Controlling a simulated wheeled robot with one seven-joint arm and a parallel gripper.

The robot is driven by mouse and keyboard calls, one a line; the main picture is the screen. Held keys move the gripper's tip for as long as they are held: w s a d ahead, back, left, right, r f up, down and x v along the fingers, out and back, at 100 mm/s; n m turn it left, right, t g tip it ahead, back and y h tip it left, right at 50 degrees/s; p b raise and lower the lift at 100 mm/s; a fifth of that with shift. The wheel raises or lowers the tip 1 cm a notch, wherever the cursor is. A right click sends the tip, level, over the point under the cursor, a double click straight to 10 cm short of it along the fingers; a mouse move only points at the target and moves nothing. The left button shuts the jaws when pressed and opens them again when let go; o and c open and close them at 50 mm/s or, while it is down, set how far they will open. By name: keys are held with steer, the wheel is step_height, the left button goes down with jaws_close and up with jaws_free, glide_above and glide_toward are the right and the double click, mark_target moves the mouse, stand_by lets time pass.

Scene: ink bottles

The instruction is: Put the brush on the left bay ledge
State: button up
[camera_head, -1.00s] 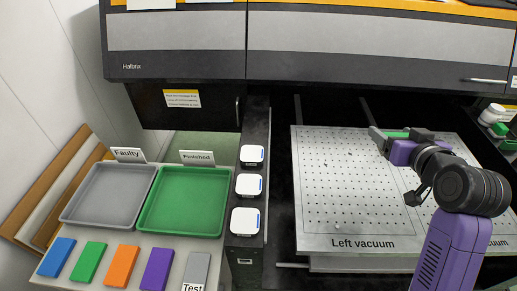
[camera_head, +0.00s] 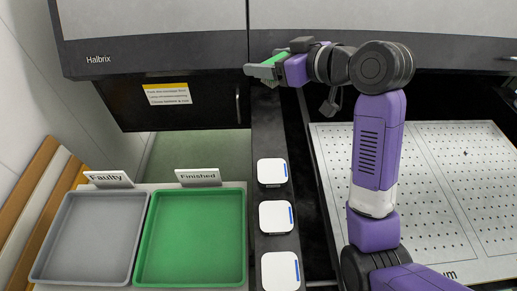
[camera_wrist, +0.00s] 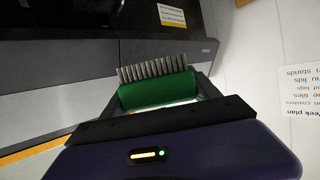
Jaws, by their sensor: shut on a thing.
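My gripper (camera_head: 266,64) is shut on the green brush (camera_head: 275,60), high in front of the printer's lower edge, near the top of the dark strip. In the wrist view the brush's green back (camera_wrist: 158,92) lies between the fingers, and its row of grey bristles (camera_wrist: 152,68) points away from my gripper. The brush is held clear of any surface, as far as I can tell. A black bay front (camera_head: 200,112) with a yellow-topped notice (camera_head: 167,94) is below and left of my gripper. No label marks the left bay ledge, so I cannot tell exactly where it is.
Several white-capped square bottles (camera_head: 276,216) stand along the dark strip (camera_head: 268,135). The grey Faulty tray (camera_head: 38,270) and green Finished tray (camera_head: 242,268) are at lower left. The perforated vacuum table (camera_head: 440,180) lies right, partly behind my arm.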

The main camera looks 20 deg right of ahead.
mark_target(262, 136)
steer(key=shift+n+y, duration=0.3)
steer(key=shift+y, duration=0.1)
steer(key=f, duration=1.4)
steer(key=a+f, duration=0.1)
steer(key=f, duration=0.5)
steer(key=shift+w+a+f, duration=0.1)
steer(key=shift+w+f, duration=0.1)
steer(key=shift+f, duration=0.2)
steer(key=shift+f, duration=0.2)
steer(key=o, duration=1.4)
steer(key=shift+c, duration=0.2)
steer(key=shift+r, duration=0.15)
